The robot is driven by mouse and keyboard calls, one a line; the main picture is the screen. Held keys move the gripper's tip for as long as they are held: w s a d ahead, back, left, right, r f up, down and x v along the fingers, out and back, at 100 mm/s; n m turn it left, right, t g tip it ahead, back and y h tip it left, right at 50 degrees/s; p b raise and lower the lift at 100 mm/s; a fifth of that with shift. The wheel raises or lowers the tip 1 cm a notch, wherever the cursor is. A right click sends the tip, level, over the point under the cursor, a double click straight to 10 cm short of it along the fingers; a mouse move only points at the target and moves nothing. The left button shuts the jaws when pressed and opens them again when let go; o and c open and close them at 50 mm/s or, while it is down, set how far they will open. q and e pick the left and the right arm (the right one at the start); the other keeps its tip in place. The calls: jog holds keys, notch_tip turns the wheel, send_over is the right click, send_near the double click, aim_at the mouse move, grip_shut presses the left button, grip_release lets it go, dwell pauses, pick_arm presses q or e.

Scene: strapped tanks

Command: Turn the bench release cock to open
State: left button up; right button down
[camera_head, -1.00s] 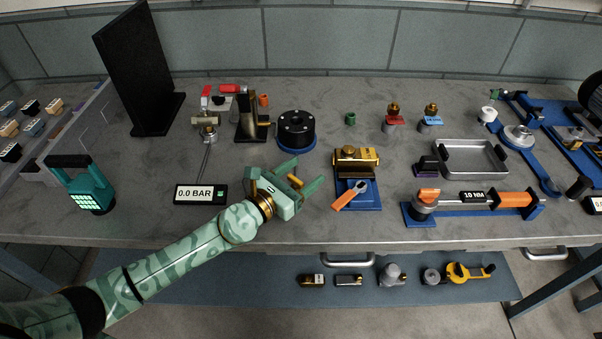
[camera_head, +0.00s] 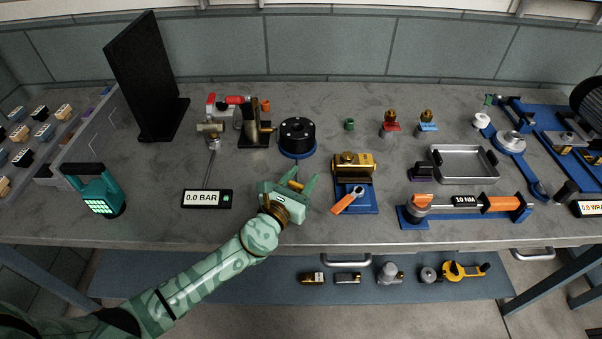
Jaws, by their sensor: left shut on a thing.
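My left gripper (camera_head: 306,178) is over the front middle of the bench, its fingers pointing away from me. It is shut on a small brass-coloured piece (camera_head: 296,185) that shows between the fingers; the gripper hides most of that piece and what it joins. I cannot tell for sure whether it is the release cock's handle. To the right, apart from the gripper, a brass block (camera_head: 353,164) sits on a blue base (camera_head: 362,207) with an orange-handled lever (camera_head: 345,204) slanting in front. My right gripper is not in view.
A display reading 0.0 BAR (camera_head: 207,199) lies left of the gripper, with a red-handled fitting (camera_head: 236,100) behind it. A black round part (camera_head: 297,135) stands behind the gripper. A grey tray (camera_head: 463,180) and an orange-handled tool (camera_head: 500,204) are at the right.

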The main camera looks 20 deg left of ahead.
pick_arm(q)
jog(key=shift+r+n+y, duration=0.2)
jog(key=shift+n+y, duration=0.3)
jog(key=shift+y, duration=0.2)
jog(key=n+y, duration=0.1)
jog(key=y+p, duration=0.1)
jog(key=shift+a+f+n+y, duration=0.15)
jog(key=shift+n+y, duration=0.15)
jog(key=shift+n, duration=0.1)
jog(key=shift+a+f+n+y+b, duration=0.1)
jog(key=shift+a+n+y+b, duration=0.1)
jog(key=shift+n+y, duration=0.75)
jog(key=shift+a+n+y+b, duration=0.15)
jog(key=shift+n+y, duration=0.3)
jog(key=shift+y, duration=1.2)
jog(key=o, duration=1)
